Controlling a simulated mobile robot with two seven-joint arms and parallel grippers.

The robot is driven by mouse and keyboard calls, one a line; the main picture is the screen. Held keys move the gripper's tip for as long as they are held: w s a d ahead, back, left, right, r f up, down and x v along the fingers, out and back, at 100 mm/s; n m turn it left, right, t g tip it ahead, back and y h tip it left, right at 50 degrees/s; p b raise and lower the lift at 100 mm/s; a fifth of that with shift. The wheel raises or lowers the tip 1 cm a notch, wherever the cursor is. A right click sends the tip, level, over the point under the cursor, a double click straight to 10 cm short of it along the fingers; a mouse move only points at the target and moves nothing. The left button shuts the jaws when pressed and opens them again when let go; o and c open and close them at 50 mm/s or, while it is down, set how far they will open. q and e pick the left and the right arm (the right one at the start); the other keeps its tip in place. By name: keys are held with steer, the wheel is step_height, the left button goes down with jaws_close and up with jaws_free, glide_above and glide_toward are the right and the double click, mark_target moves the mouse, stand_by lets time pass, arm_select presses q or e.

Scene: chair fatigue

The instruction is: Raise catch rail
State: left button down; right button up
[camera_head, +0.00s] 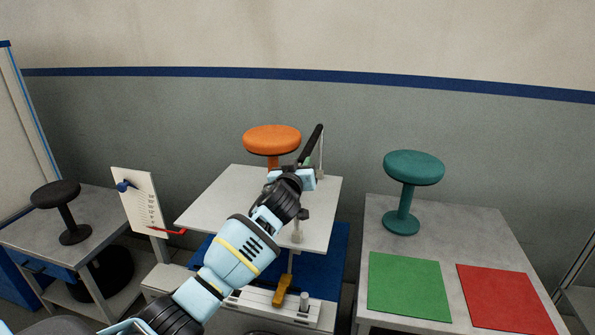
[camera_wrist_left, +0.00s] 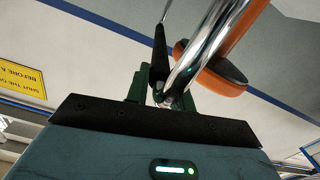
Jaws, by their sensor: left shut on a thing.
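My left arm reaches up from the lower left, and my left gripper (camera_head: 305,172) is over the white table top. It is shut on the catch rail, a bar with a black padded length (camera_head: 313,143) that slants up to the right. In the left wrist view a shiny chrome bar (camera_wrist_left: 205,50) runs up from between the green fingers (camera_wrist_left: 162,92), with a thin black piece (camera_wrist_left: 159,55) beside it. The grip point is partly hidden by the gripper. An orange stool (camera_head: 272,139) stands upright just behind the gripper. My right gripper is not in view.
A teal stool (camera_head: 414,168) stands on the right table with a green mat (camera_head: 409,285) and a red mat (camera_head: 508,298). A black stool (camera_head: 56,195) stands on the left table. A white panel (camera_head: 140,203) with a blue knob and red lever stands left of the white top (camera_head: 215,205).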

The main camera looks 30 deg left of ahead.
arm_select(q)
steer(key=shift+a+r, duration=0.15)
steer(key=shift+r, duration=0.35)
steer(key=c, duration=1.6)
jaws_free()
steer(key=o, duration=0.4)
steer(key=shift+f, duration=0.25)
steer(key=v, duration=0.8)
steer(key=shift+w, duration=0.1)
